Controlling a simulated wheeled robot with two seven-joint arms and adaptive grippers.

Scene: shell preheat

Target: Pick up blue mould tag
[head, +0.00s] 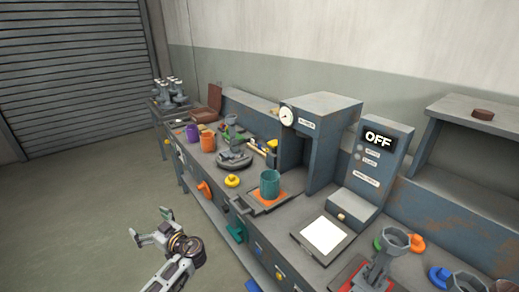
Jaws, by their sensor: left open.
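A blue disc-like piece (439,277), which looks like the blue mould tag, lies on the bench at the lower right, beside a grey cup-shaped part (466,283) that is cut by the frame's bottom edge. My left gripper (151,224) is open and empty. It is over the floor in front of the bench, far to the left of the blue piece. Another blue patch (252,285) shows low at the bench front; what it is cannot be told. My right gripper is not in view.
The long bench holds a teal cup (269,184) on an orange pad, a white plate (323,235), a grey press-like housing (320,115) and an OFF panel (379,138). A grey cup on a red base (357,270) stands left of the blue piece. Open floor lies left.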

